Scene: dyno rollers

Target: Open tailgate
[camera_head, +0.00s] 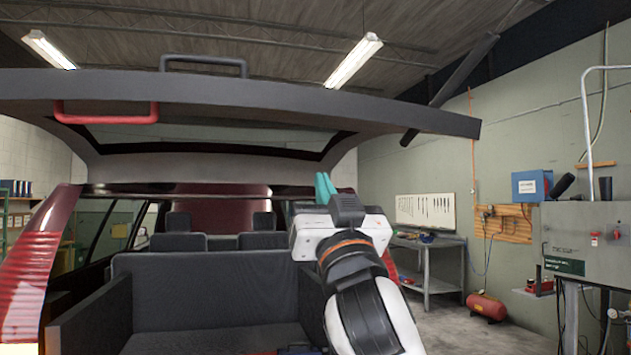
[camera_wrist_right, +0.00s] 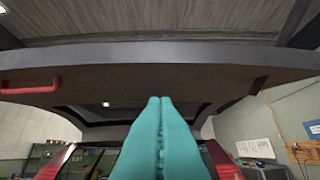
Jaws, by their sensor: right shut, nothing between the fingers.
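The tailgate (camera_head: 230,92) of the dark red car is raised and spans the upper part of the head view. It also fills the upper part of the right wrist view (camera_wrist_right: 180,60). A red handle (camera_head: 106,119) is on its left side, and a dark handle (camera_head: 204,59) stands on its upper edge. My right gripper (camera_head: 325,185), with teal fingers, points up below the tailgate, right of the middle. Its fingers are shut together with nothing between them in the right wrist view (camera_wrist_right: 160,105). They look apart from the tailgate. My left gripper does not show.
Under the tailgate is the car's open cargo area with a dark seat back (camera_head: 215,290). A metal workbench (camera_head: 430,262) and a red air tank (camera_head: 487,306) stand at the right wall. A grey cabinet (camera_head: 590,240) is at the far right. Open floor lies between.

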